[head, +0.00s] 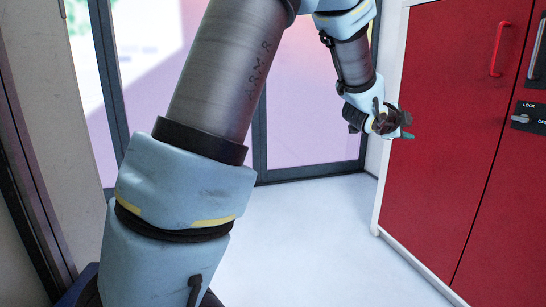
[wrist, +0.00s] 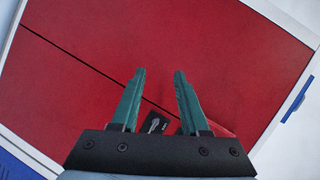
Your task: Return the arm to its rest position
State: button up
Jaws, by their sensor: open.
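My gripper (wrist: 158,98) is open in the wrist view, its two teal fingers apart with nothing between them. Beyond it in that view is the red cabinet (wrist: 230,50), seen tilted. In the head view my gripper (head: 405,126) is at the end of my bent arm, in front of the left part of the red cabinet (head: 440,110). I cannot tell the exact gap between the fingertips and the cabinet.
The cabinet has a red handle (head: 497,48) and a black lock plate (head: 528,117) at the right. Its white frame (head: 385,165) borders the left side. Glass panels with dark frames (head: 258,130) stand behind. The pale floor (head: 310,240) is clear.

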jog(key=w+a+f+n+y+p, duration=0.1)
jog(key=a+f+n+y, duration=0.2)
jog(key=a, duration=0.5)
jog(key=a+f+n+y+p, duration=0.1)
jog(key=a+n+y, duration=0.1)
jog(key=a+n, duration=0.45)
jog(key=w+a+f+n+y+p, duration=0.1)
jog(key=a+f+n+y, duration=0.15)
jog(key=a, duration=0.75)
jog(key=s+a+f+n+g+y+p, duration=0.35)
jog(key=s+a+n+g, duration=0.55)
jog(key=s+a, duration=0.9)
notch_tip(320, 180, up, 38)
jog(key=a+n+t+p, duration=0.1)
jog(key=n+p, duration=0.1)
jog(key=p, duration=3.6)
jog(key=shift+s+a+t+y, duration=0.2)
jog(key=shift+t+y, duration=0.1)
jog(key=shift+f, duration=0.1)
